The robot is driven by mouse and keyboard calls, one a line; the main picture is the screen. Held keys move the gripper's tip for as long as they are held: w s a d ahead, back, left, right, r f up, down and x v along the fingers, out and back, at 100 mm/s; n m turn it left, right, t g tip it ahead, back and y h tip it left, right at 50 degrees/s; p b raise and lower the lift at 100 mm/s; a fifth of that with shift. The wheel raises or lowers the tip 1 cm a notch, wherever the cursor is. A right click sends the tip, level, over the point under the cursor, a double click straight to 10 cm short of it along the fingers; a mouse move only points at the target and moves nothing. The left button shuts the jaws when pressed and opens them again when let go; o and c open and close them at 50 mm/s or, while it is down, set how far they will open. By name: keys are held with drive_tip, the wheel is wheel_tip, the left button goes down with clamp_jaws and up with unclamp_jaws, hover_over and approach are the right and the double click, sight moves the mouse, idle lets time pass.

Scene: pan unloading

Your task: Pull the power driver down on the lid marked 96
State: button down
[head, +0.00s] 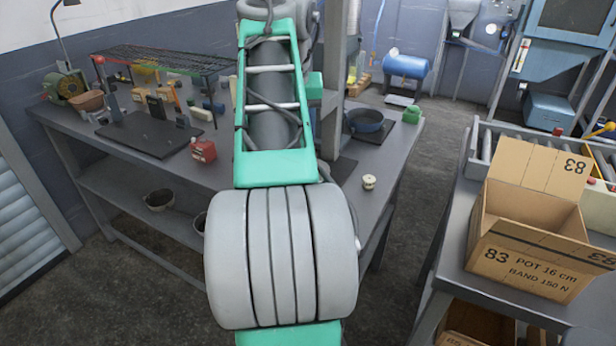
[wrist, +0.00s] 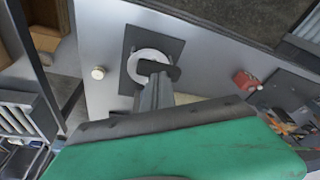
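I cannot make out a power driver for certain, and no mark 96 is readable in either view. In the wrist view a pale round ring (wrist: 140,60) lies on a dark square mat (wrist: 128,83) on the bench. My gripper (wrist: 160,74) reaches over this ring as a grey shaft with a dark end, beyond the green housing. The fingers are too small and overlapped to tell open from shut or whether they hold anything. In the head view my arm hides the gripper and most of this mat. A blue pan (head: 367,122) stands on another dark mat behind it.
A cream knob (head: 369,182) sits near the bench's edge; it also shows in the wrist view (wrist: 98,73). A red box (head: 203,151) and a wire rack (head: 160,60) are on the left. An open carton marked 83 (head: 525,270) stands on the right-hand bench.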

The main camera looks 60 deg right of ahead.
drive_tip(key=shift+s+a+b+x, duration=0.1)
drive_tip(key=shift+a+b+x, duration=0.05)
drive_tip(key=shift+b+x, duration=0.65)
drive_tip(key=shift+s+a+b+x, duration=0.2)
drive_tip(key=shift+b+x, duration=0.5)
drive_tip(key=shift+x, duration=0.25)
drive_tip(key=shift+f+b, duration=0.65)
drive_tip(key=shift+f, duration=0.1)
idle(0.6)
drive_tip(key=w+d+p+v, duration=0.1)
drive_tip(key=d+p+v, duration=0.1)
drive_tip(key=p+v, duration=1.1)
drive_tip(key=w+d+r+p+v, duration=0.1)
drive_tip(key=w+d+p+v, duration=0.1)
drive_tip(key=p+v, duration=1.1)
drive_tip(key=shift+w+d+r, duration=0.35)
drive_tip(key=shift+d, duration=0.15)
idle(0.5)
